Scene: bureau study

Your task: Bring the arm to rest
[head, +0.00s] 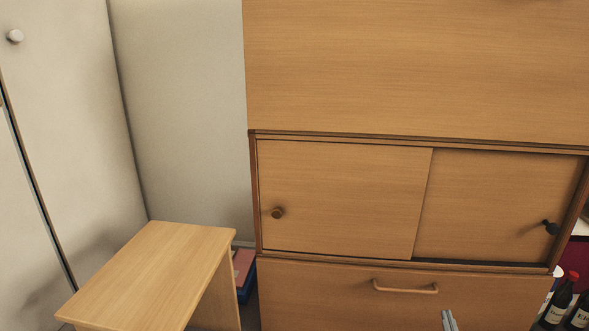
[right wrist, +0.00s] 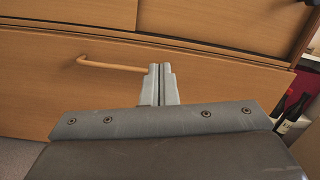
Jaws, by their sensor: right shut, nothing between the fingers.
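My right gripper (head: 449,320) shows only as fingertips at the bottom edge of the head view, in front of the bureau's lower drawer front. In the right wrist view the gripper (right wrist: 160,72) has its two grey fingers pressed together with nothing between them. The drawer handle (head: 405,288) is a wooden bar left of the fingertips. In the right wrist view the handle (right wrist: 108,66) ends close beside the fingertips; I cannot tell whether they touch. My left gripper is in neither view.
The wooden bureau (head: 400,70) has two shut sliding doors with a round knob (head: 277,212) and a dark knob (head: 551,228). A small wooden table (head: 150,270) stands at the left. Dark bottles (head: 560,302) stand at the right. A pale cabinet (head: 60,120) is at the far left.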

